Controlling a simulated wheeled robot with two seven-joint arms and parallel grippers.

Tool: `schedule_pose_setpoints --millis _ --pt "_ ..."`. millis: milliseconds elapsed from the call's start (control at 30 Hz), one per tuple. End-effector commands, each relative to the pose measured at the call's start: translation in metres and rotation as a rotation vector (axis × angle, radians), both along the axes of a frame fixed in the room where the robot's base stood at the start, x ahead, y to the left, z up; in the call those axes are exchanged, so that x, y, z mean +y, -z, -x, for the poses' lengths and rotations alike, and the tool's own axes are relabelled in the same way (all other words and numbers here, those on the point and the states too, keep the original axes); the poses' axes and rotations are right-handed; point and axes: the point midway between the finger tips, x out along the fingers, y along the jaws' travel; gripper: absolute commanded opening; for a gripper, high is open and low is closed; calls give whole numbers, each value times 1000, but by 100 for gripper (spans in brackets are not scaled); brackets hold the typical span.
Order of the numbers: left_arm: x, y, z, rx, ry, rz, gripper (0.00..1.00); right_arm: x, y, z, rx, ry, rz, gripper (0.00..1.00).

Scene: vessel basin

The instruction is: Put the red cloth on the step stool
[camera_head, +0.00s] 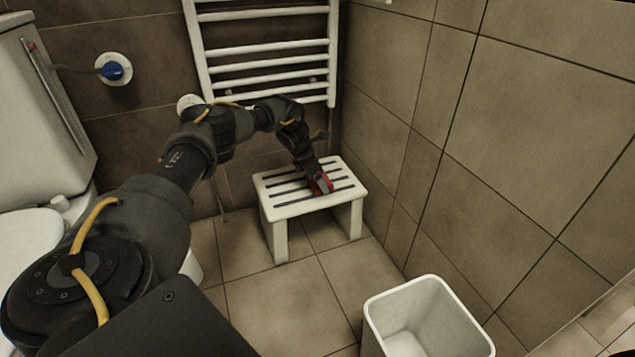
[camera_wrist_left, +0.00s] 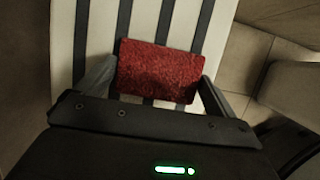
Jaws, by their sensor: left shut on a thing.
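The red cloth (camera_wrist_left: 158,72) is a small folded rectangle, seen between the two fingers of my left gripper (camera_wrist_left: 155,78) in the left wrist view. The gripper is shut on it. In the head view the cloth (camera_head: 326,184) shows as a small red patch at the fingertips of my left gripper (camera_head: 318,184), over the slatted top of the white step stool (camera_head: 285,206). The stool's slats (camera_wrist_left: 68,50) fill the background of the wrist view. I cannot tell whether the cloth touches the stool top. My right gripper is not in view.
The stool stands near the corner of tiled walls, below a white towel rail (camera_head: 270,57). A white bin (camera_head: 425,310) stands in front at the right. A toilet (camera_head: 45,130) is at the left. The floor (camera_head: 280,310) between is clear.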

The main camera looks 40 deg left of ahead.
Motion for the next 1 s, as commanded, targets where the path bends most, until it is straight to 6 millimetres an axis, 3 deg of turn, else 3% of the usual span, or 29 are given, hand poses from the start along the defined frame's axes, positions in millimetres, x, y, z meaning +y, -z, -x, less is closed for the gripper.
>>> schedule_pose_setpoints --millis 300,333,633,733,1000 --pt "0 2 0 1 -1 0 68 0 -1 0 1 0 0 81" --pt "1 2 0 0 -1 0 97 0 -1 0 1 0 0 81" --pt "0 -2 0 -1 0 0 100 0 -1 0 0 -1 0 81" --pt "3 -16 4 -1 -1 0 100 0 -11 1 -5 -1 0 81" --pt "13 -71 22 -2 -3 0 100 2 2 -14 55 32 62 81"
